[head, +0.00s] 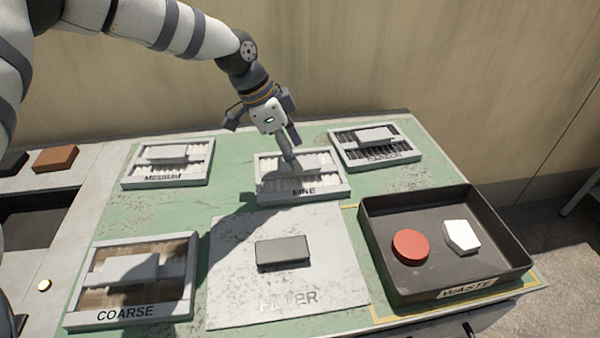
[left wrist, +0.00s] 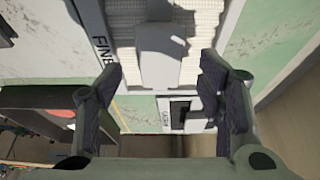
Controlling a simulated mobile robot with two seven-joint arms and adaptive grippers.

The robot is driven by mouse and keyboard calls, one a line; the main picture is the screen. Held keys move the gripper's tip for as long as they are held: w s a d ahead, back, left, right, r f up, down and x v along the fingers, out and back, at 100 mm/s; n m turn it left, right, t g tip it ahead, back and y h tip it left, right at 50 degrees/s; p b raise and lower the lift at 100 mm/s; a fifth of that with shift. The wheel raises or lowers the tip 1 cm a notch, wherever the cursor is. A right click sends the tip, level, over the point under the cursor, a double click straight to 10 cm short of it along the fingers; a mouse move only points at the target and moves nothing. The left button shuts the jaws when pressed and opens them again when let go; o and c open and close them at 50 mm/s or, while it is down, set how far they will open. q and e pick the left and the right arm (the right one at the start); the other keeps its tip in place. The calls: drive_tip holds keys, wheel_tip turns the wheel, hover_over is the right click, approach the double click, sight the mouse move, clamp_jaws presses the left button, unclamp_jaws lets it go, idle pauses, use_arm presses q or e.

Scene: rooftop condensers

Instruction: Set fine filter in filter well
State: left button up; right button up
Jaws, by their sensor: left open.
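The fine filter (head: 328,185), a pale framed panel with white pleats, a raised grey grip block and the label FINE, lies on the green bench top. My left gripper (head: 287,147) is just above it, pointing down and open. In the left wrist view, the fine filter's grip block (left wrist: 160,55) lies in line with the gap between the two open fingers (left wrist: 160,85); I cannot tell whether they touch it. A light plate marked FILTER (head: 230,290) with a dark grey block (head: 283,253) lies in front; no open well shows there. My right gripper is out of view.
Similar filters stand around: medium (head: 133,180), coarse (head: 80,315) and carbon (head: 410,155). A dark waste tray (head: 440,285) at right holds a red disc (head: 411,246) and a white block (head: 461,237). A wall rises behind the bench.

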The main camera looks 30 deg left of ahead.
sight(324, 178)
use_arm(q)
drive_tip(key=shift+x, duration=1.2)
drive_tip(key=shift+f, duration=0.2)
drive_tip(key=shift+s+f, duration=0.1)
clamp_jaws()
